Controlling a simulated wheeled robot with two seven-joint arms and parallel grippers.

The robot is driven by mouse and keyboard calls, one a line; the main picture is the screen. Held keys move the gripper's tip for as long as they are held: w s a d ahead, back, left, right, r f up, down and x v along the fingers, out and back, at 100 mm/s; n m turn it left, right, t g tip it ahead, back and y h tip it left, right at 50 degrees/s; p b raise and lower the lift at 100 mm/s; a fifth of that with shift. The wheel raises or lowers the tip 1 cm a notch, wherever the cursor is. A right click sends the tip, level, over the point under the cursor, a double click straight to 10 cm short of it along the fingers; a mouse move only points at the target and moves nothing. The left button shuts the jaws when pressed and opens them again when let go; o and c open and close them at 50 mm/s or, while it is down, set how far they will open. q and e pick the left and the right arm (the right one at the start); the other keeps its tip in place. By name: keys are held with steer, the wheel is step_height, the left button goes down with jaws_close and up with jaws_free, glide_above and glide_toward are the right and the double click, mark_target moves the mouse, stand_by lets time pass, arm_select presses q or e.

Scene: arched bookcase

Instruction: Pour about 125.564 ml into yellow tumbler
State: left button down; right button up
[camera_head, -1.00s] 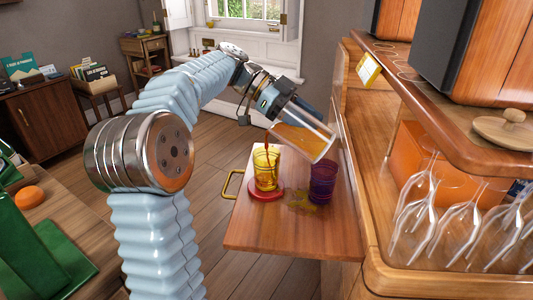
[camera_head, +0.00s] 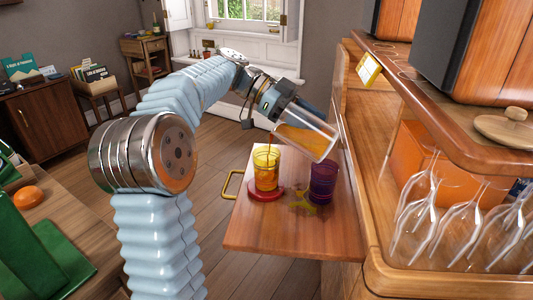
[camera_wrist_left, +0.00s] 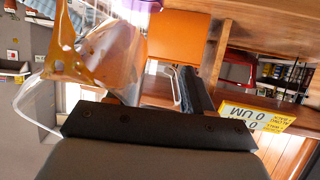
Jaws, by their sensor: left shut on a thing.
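The yellow tumbler (camera_head: 266,172) stands upright on a red coaster (camera_head: 264,192) on the wooden flap. It holds orange-brown liquid. My left gripper (camera_head: 276,101) is shut on a clear container (camera_head: 308,133), tilted above and to the right of the tumbler. Orange liquid lies along its lower side, and a thin stream falls from it into the tumbler. The container and its orange liquid (camera_wrist_left: 84,62) also show in the left wrist view. A purple tumbler (camera_head: 323,180) stands just right of the yellow one, below the container. My right gripper is not in view.
A yellow star-shaped patch (camera_head: 304,203) lies on the flap (camera_head: 290,236) between the tumblers and toward me. The bookcase at right holds several stemmed glasses (camera_head: 458,232). A yellow card (camera_head: 368,70) sits at its shelf edge. The front of the flap is clear.

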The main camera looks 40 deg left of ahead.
arm_select(q)
steer(key=shift+f+h+b, duration=0.3)
steer(key=shift+h+b, duration=0.15)
steer(key=shift+h, duration=0.25)
stand_by(0.3)
steer(key=shift+t+b, duration=0.3)
steer(key=shift+s+a+f+h+b, duration=0.15)
steer(key=shift+f+h+b, duration=0.15)
steer(key=shift+h+b, duration=0.6)
steer(key=shift+d+r+g+y+p, duration=0.15)
steer(key=shift+g+y+p, duration=0.15)
steer(key=shift+y+p, duration=0.75)
steer(key=shift+d+r+g+y+p, duration=0.25)
steer(key=shift+y+p, duration=0.45)
steer(key=shift+y, duration=0.5)
steer(key=shift+d+r+g+y+p, duration=0.1)
steer(key=shift+g+y+p, duration=0.25)
steer(key=shift+y+p, duration=0.7)
steer(key=shift+r, duration=0.1)
